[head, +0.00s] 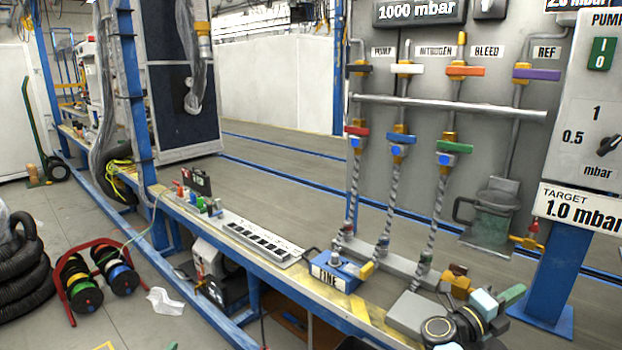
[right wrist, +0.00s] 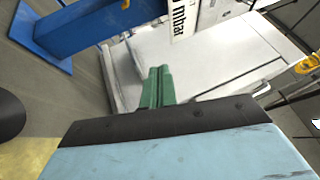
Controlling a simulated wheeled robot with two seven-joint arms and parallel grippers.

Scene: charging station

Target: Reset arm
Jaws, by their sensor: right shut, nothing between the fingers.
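My right gripper (head: 513,294) shows at the lower right of the head view, with green fingers on a light blue body. Its arm comes up from the bottom edge, over the right end of the bench. In the right wrist view the green fingers (right wrist: 158,87) are together with nothing between them. They point toward a pale grey cabinet surface; I cannot tell the gap to it.
A valve panel (head: 415,170) with coloured handles stands behind the bench. The bench (head: 200,213) carries a power strip (head: 262,238) and a blue block marked FINE (head: 338,272). A blue post (head: 555,265) stands right of my gripper. Cable reels (head: 78,283) are on the floor at left.

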